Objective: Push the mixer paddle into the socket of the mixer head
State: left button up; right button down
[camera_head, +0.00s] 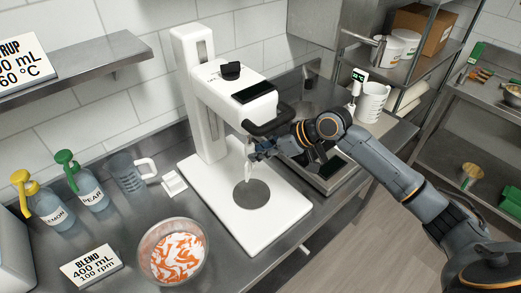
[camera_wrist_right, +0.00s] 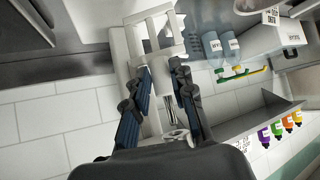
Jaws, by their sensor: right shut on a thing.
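The white mixer (camera_head: 203,115) stands on the counter, with a black knob and dark screen on its mixer head (camera_head: 225,88). My right gripper (camera_head: 252,150) is below the front of the head, shut on the white mixer paddle (camera_head: 249,171). The paddle hangs roughly upright above the dark round spot on the mixer base (camera_head: 225,205). In the right wrist view, the paddle's open white frame (camera_wrist_right: 156,36) shows beyond the two fingers (camera_wrist_right: 158,95). The socket is hidden under the head, so I cannot tell whether the paddle touches it. My left gripper is not in view.
A glass bowl (camera_head: 173,252) of orange and white contents stands at the front left. Lemon (camera_head: 46,208) and pear (camera_head: 90,190) bottles, a clear jug (camera_head: 127,172) and a sign (camera_head: 91,267) are at left. A white jug (camera_head: 371,103) stands at right.

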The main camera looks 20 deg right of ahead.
jog(key=shift+w+r, duration=0.15)
jog(key=shift+r, duration=0.15)
